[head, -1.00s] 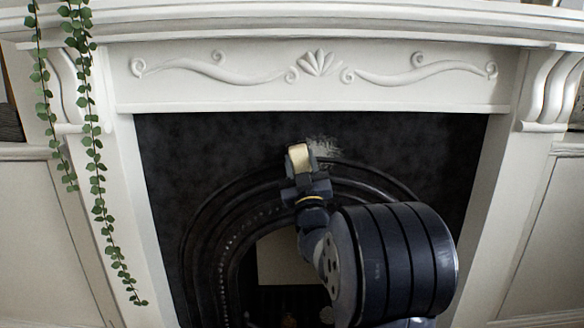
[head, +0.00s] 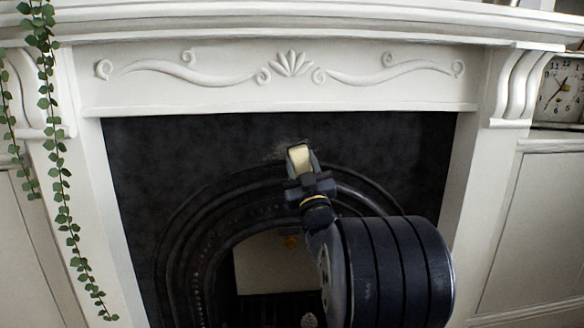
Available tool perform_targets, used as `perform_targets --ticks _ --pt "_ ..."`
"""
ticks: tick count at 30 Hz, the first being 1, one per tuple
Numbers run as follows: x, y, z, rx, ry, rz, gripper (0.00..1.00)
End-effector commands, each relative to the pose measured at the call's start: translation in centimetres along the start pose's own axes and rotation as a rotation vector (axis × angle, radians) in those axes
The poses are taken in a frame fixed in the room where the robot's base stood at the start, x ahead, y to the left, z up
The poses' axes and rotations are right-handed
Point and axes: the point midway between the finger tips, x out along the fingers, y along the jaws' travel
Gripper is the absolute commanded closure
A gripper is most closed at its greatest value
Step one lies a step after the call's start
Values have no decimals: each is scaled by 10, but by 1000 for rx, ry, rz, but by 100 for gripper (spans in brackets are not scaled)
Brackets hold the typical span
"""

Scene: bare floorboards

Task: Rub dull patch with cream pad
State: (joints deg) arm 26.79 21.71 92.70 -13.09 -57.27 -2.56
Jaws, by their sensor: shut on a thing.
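My gripper (head: 303,168) is shut on a cream pad (head: 299,156), which shows as a pale block between the fingers. The pad is held up against or just in front of the black fireplace panel (head: 200,145), above the arch; I cannot tell whether it touches. A faint greyish trace of the dull patch (head: 280,151) shows just left of the pad's top. The rest of that spot is hidden behind the pad and gripper.
A white carved mantel (head: 220,95) frames the panel above and at both sides. A trailing green plant (head: 58,190) hangs at the left. A clock (head: 561,90) stands at the far right. The dark arched insert (head: 185,235) lies below the pad.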

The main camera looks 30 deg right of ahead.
Motion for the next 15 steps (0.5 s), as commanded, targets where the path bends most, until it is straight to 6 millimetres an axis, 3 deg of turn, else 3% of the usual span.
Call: perform_targets --ticks 15 --pt "-2 25 4 -2 3 2 86"
